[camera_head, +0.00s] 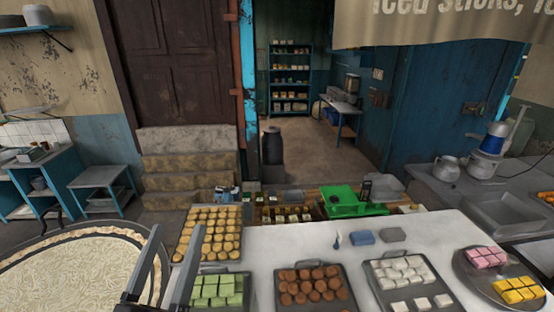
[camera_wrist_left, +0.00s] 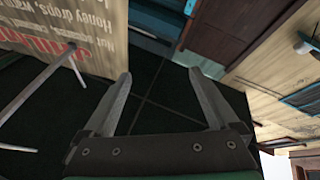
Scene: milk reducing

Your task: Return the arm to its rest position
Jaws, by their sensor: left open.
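My left gripper (camera_head: 175,234) rises from the bottom left of the head view, its two grey fingers upright and apart. It is open, with nothing between the fingers. It appears between the large round pan (camera_head: 75,270) of pale stringy contents and the tray of green blocks (camera_head: 218,290); its height above them is hard to tell. In the left wrist view the same open, empty gripper (camera_wrist_left: 160,73) appears against a dark tiled floor (camera_wrist_left: 155,105). My right gripper is in neither view.
A white counter (camera_head: 300,242) holds trays of yellow balls (camera_head: 211,232), brown balls (camera_head: 312,283) and white blocks (camera_head: 400,270). A green scale (camera_head: 352,203) stands at its back. A lettered panel (camera_wrist_left: 60,30) and thin grey legs (camera_wrist_left: 35,90) show at the left of the wrist view.

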